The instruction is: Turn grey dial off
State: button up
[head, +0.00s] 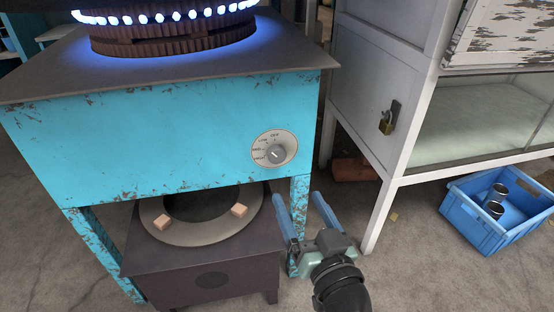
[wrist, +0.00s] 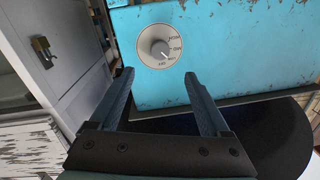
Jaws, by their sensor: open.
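The grey dial (head: 275,154) sits on a pale round plate with printed settings, on the right part of the turquoise stove front. Its white pointer mark slants; I cannot tell for sure which setting it marks. The dial also shows in the wrist view (wrist: 159,49), beyond my fingers. The stove's burner ring (head: 170,15) is lit with blue flames. My gripper (head: 300,204) is open and empty, below and slightly right of the dial in the head view. Its two blue fingers are apart and do not touch the dial. In the wrist view my gripper (wrist: 159,76) points toward the stove front.
A dark lower stove (head: 205,265) stands under the turquoise stove (head: 150,125), beside its front leg. A white cabinet with a padlock (head: 387,120) stands close on the right. A blue crate (head: 480,228) with dark cups is on the floor at right.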

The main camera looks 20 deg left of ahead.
aim_at(277, 158)
jog(key=b+x, duration=0.3)
jog(key=x, duration=0.8)
jog(key=shift+w+a+b, duration=0.25)
jog(key=shift+a+b, duration=0.05)
grip_shut()
jog(key=shift+m, duration=0.4)
jog(key=m+p, duration=0.1)
jog(key=m, duration=0.2)
jog(key=shift+m+p, duration=0.3)
jog(key=shift+p, duration=0.1)
jog(key=shift+m+t+p, duration=0.3)
jog(key=shift+m+p, duration=0.3)
jog(key=shift+m, duration=1.3)
jog(key=shift+f, duration=0.1)
